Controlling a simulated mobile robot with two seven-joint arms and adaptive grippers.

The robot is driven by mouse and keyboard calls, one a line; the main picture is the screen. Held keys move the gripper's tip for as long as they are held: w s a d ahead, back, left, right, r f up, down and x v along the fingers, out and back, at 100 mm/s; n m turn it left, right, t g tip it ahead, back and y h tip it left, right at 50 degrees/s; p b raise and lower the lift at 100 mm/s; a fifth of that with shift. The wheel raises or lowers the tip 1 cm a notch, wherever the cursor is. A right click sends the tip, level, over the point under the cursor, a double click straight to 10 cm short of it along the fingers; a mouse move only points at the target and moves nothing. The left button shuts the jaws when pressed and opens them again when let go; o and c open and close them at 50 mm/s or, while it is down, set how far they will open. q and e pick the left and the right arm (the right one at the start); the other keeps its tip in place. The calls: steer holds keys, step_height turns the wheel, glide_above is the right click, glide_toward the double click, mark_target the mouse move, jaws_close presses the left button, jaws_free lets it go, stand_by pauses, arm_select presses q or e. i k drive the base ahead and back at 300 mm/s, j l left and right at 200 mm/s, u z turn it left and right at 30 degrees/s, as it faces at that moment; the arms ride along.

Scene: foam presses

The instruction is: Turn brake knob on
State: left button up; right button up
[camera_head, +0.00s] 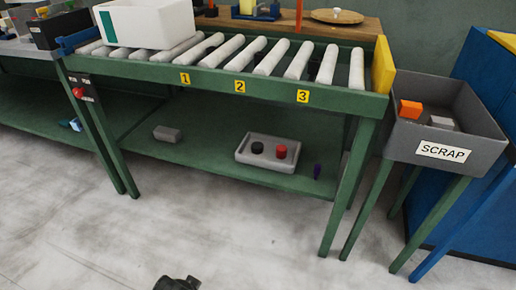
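A small red knob (79,92) sits on a dark panel on the left front leg of the green roller conveyor (215,79). Small light labels are by it, too small to read, and I cannot tell which position it is turned to. A dark piece of what looks like my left gripper (176,284) shows at the bottom edge, left of centre, over the floor and well apart from the knob. Its fingers cannot be made out. My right gripper is not in view.
A white bin (150,24) stands on the rollers at the left. The lower shelf holds a grey tray (243,158) with a black and a red piece. A grey SCRAP bin (400,140) stands at the right. The floor (110,240) in front is clear.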

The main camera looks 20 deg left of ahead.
mark_target(78, 92)
steer(key=u, duration=1.75)
steer(key=j+z, duration=0.1)
steer(key=z, duration=0.35)
steer(key=i+j+z, duration=0.1)
steer(key=z, duration=0.35)
steer(key=j+z, duration=0.3)
steer(key=j, duration=0.25)
steer(key=k+j+z, duration=0.1)
steer(key=j+z, duration=0.2)
steer(key=j, duration=0.25)
